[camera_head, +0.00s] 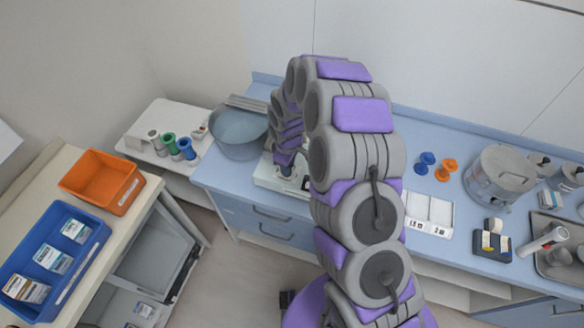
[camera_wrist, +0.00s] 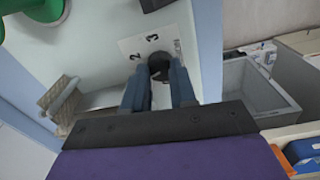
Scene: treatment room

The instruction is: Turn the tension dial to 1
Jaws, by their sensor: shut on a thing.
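The tension dial (camera_wrist: 158,63) is a small dark round knob on the white face of a machine. A pale label (camera_wrist: 150,42) around it shows the numerals 2 and 3; I cannot read a 1. My gripper (camera_wrist: 157,76) has its two dark blue fingers on either side of the dial and is shut on it. The dial's pointer is hidden or too small to read. In the head view the white machine (camera_head: 268,178) stands on the blue counter, with my gripper (camera_head: 286,172) at it and my arm covering much of it.
A grey-blue basin (camera_head: 238,135) stands left of the machine, with several thread spools (camera_head: 172,145) on a white stand beyond. Orange (camera_head: 100,182) and blue (camera_head: 45,255) bins sit at the left. Blue and orange spools (camera_head: 436,166) and a steel pot (camera_head: 498,172) stand right of my arm.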

